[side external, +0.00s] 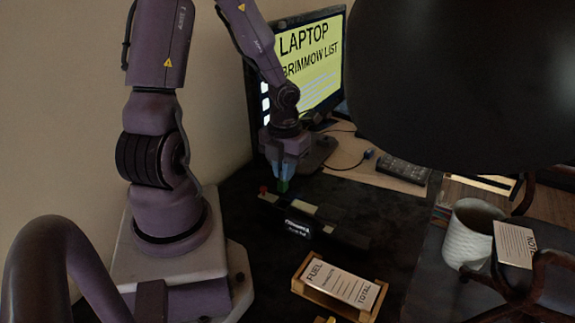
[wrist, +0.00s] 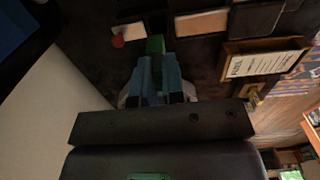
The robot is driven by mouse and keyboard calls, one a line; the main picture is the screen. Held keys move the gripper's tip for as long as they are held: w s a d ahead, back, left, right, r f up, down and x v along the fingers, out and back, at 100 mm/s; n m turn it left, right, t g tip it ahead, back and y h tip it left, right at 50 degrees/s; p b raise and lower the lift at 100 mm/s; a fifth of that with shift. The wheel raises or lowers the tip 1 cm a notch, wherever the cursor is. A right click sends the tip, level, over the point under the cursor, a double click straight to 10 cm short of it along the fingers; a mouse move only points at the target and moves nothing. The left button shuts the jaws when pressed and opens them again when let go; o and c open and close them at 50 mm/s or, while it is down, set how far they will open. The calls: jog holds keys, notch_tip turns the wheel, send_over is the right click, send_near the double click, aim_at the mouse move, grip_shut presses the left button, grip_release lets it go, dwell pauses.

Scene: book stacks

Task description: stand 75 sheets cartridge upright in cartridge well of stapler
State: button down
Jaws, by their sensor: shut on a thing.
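My gripper (side external: 282,178) points down with its bluish fingers shut on a small green piece, taken as the cartridge (side external: 283,187). No label on it is legible. In the wrist view, the green cartridge (wrist: 155,45) sticks out past my gripper's fingertips (wrist: 155,62). The dark stapler (side external: 318,230) lies below and to the right of the cartridge in the side view, with white lettering on its front and pale blocks on top. The stapler's blocks also show at the top of the wrist view (wrist: 201,23). The cartridge well cannot be made out, nor whether the cartridge touches the stapler.
A small red piece (side external: 263,189) is just left of the cartridge. A wooden tray (side external: 318,291) with a labelled card is in front. A monitor (side external: 312,65) and a remote (side external: 403,170) are behind. A white mug (side external: 470,235) and dark chair are at right.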

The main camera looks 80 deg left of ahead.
aim_at(285, 191)
jog(key=shift+f, duration=3.4)
jog(key=c, duration=1.2)
grip_release()
jog(key=shift+o, duration=0.4)
jog(key=shift+w+d, duration=0.1)
